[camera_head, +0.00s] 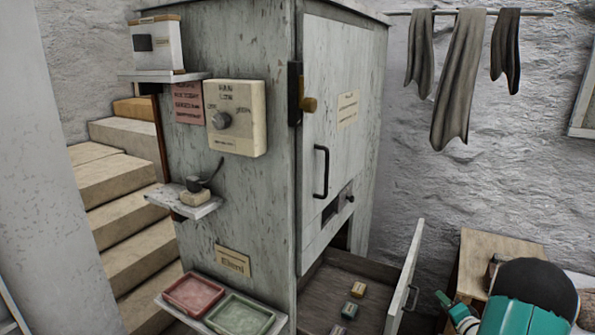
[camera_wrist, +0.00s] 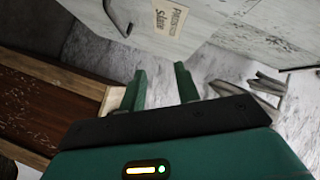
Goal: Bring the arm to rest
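My gripper (camera_wrist: 160,72) shows in the wrist view with its two green fingers apart. No object shows between them; pale grey wall is visible through the gap. In the head view, teal and black parts of my arm stand at the lower right, in front of a wooden table.
A tall grey cabinet (camera_head: 244,200) fills the middle, its drawer (camera_head: 330,285) pulled out with small blocks (camera_head: 358,290) inside. A red tray (camera_head: 193,293) and a green tray (camera_head: 240,316) sit on a low shelf. Cloths (camera_head: 460,80) hang at right. Stairs (camera_head: 125,215) rise at left.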

